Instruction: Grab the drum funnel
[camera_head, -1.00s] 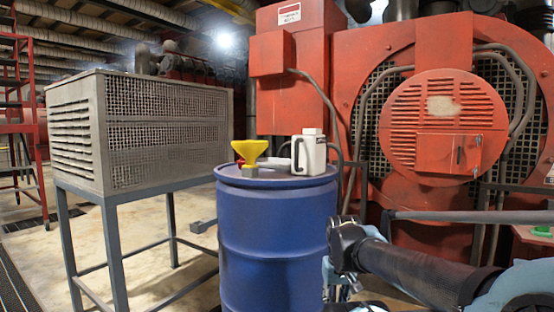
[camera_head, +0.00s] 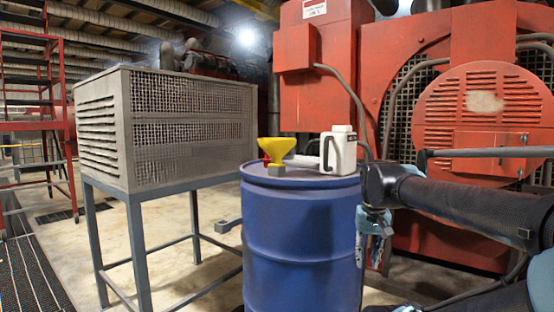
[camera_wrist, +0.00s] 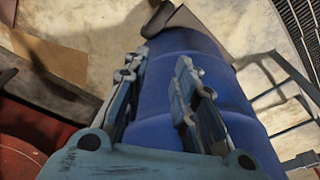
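The yellow drum funnel (camera_head: 278,149) stands on the top of the blue drum (camera_head: 303,235), toward its left back part. It is upright with its wide mouth up. A small grey block in front hides its lower end. My gripper (camera_wrist: 163,75) is open and empty in the wrist view, its two fingers spread over the blue side of the drum (camera_wrist: 172,90). The funnel does not show in the wrist view.
A grey vented box on legs (camera_head: 165,125) stands left. Red machinery (camera_head: 475,120) fills the right background.

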